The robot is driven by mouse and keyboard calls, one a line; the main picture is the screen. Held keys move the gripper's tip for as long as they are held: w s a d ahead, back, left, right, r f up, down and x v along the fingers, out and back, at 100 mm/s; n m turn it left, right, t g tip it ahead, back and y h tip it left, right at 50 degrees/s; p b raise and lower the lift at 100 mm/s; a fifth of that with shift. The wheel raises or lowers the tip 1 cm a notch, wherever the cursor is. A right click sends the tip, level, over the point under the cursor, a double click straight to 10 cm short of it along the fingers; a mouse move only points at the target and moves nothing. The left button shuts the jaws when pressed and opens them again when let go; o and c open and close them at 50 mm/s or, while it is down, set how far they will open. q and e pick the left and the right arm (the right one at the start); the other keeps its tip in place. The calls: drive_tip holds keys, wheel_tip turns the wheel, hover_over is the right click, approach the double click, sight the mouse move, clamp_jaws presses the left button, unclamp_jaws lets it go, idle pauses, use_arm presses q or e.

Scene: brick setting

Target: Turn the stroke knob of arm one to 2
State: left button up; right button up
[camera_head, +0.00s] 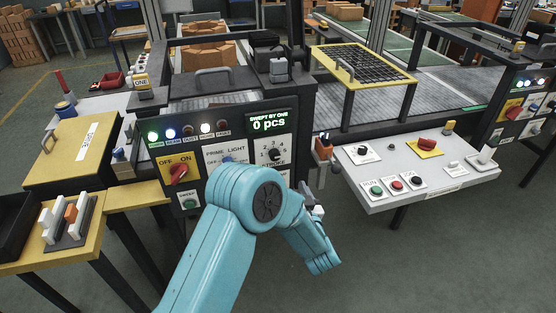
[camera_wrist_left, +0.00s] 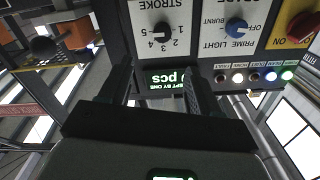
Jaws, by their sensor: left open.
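The stroke knob (camera_head: 274,155) is a small black knob on a white plate numbered 1 to 5, on the front of the dark machine panel. It also shows upside down at the top of the left wrist view (camera_wrist_left: 162,33); I cannot tell which number it points to. My left gripper (camera_head: 313,198) is partly hidden by my teal arm, below and to the right of the knob in the head view. In the left wrist view its two dark fingers (camera_wrist_left: 158,76) are spread with nothing between them, apart from the knob. My right gripper is not in view.
Left of the stroke knob are the blue prime light knob (camera_head: 228,159) and the red off/on switch (camera_head: 179,172). The display (camera_head: 268,121) above reads 0 pcs. A grey control desk (camera_head: 435,187) with several buttons juts out on the right. The yellow-topped table (camera_head: 88,243) stands left.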

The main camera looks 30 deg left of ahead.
sight(276, 157)
use_arm(q)
drive_tip(key=p+x, duration=0.2)
drive_tip(key=x, duration=1)
drive_tip(key=shift+a, duration=0.4)
drive_tip(key=shift+w, duration=0.15)
drive_tip(key=c, duration=1.1)
